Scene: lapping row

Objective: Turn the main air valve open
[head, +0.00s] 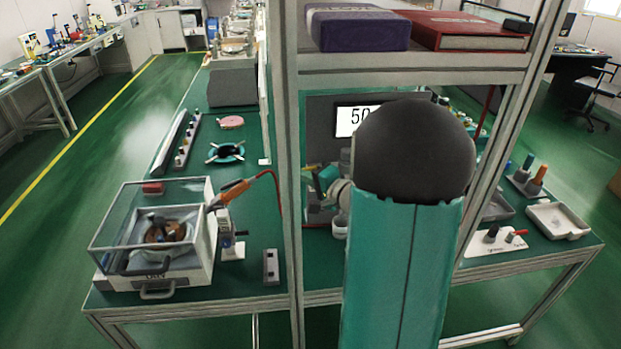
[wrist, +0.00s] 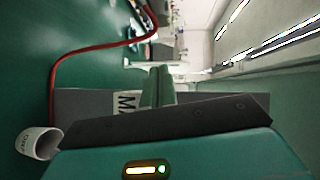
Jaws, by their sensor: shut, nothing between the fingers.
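I cannot tell whether my gripper touches the panel. In the head view my arm hides much of the bench middle, and the gripper cannot be made out there.
A red hose (wrist: 52,90) curves past the panel, and a white cup (wrist: 38,143) is near it. In the head view, a shelf post (head: 290,180) and shelf (head: 420,68) stand close to my arm. A glass-lidded machine (head: 152,238) is on the left bench.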

